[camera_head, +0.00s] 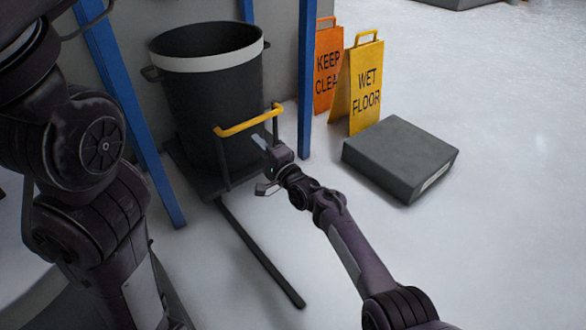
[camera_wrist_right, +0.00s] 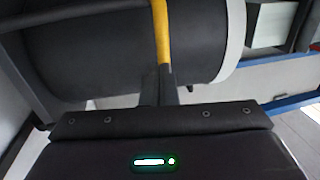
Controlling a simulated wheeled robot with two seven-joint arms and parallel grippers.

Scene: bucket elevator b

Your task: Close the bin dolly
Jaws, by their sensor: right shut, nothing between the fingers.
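The bin dolly carries a black bin (camera_head: 208,85) with a white band below its rim. Its dark platform (camera_head: 205,185) sits between blue posts, and a yellow handle bar (camera_head: 248,121) stands on two dark uprights at its front. My right gripper (camera_head: 258,142) is shut and empty, its tips just below the handle bar at the dolly's front. In the right wrist view the fingers (camera_wrist_right: 168,85) point at the yellow handle (camera_wrist_right: 162,35), with the bin (camera_wrist_right: 120,55) behind it. I cannot tell whether they touch. My left arm fills the left side; its gripper is not seen.
A dark rail (camera_head: 260,252) runs along the floor from the dolly toward me. A grey box (camera_head: 398,155) lies to the right. An orange sign (camera_head: 327,70) and a yellow wet floor sign (camera_head: 361,88) stand behind it. Blue posts (camera_head: 305,80) flank the dolly.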

